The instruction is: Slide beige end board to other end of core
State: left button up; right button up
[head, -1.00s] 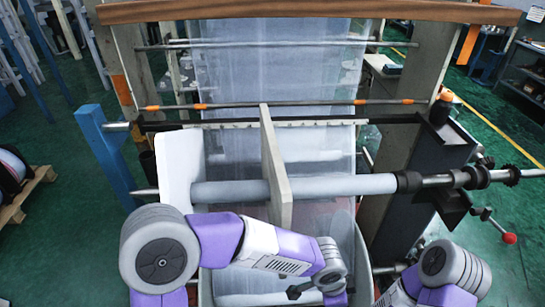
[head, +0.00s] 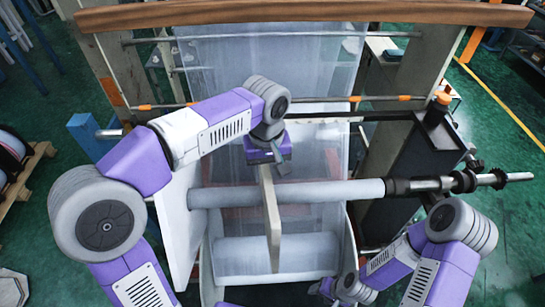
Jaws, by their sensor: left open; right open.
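The beige end board (head: 270,215) stands upright around the pale core (head: 330,191), near the middle of the visible core. My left gripper (head: 275,161) points down at the board's top edge and is open. The picture does not show clearly whether its fingers straddle the board or touch it. A white end board (head: 174,230) stands at the core's left end, partly behind my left arm.
A dark shaft (head: 450,183) carries the core at the right. A pale roll (head: 300,255) lies below it, and translucent film (head: 270,60) hangs behind. A wooden beam (head: 300,15) crosses the top, with a dark side frame (head: 415,165) at the right.

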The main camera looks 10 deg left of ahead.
pick_arm(q)
jog(key=shift+s+a+f, duration=0.1)
jog(key=shift+s+f, duration=0.05)
jog(key=shift+f, duration=3.8)
grip_shut()
jog(key=w+d+p, duration=0.3)
jog(key=d, duration=1)
jog(key=shift+w+d, duration=0.25)
jog(key=shift+w, duration=0.1)
jog(key=w+d+p, duration=0.1)
jog(key=w+d, duration=0.2)
jog(key=d, duration=1)
jog(key=shift+w+d, duration=0.2)
jog(key=shift+w, duration=0.15)
jog(key=shift+f, duration=0.1)
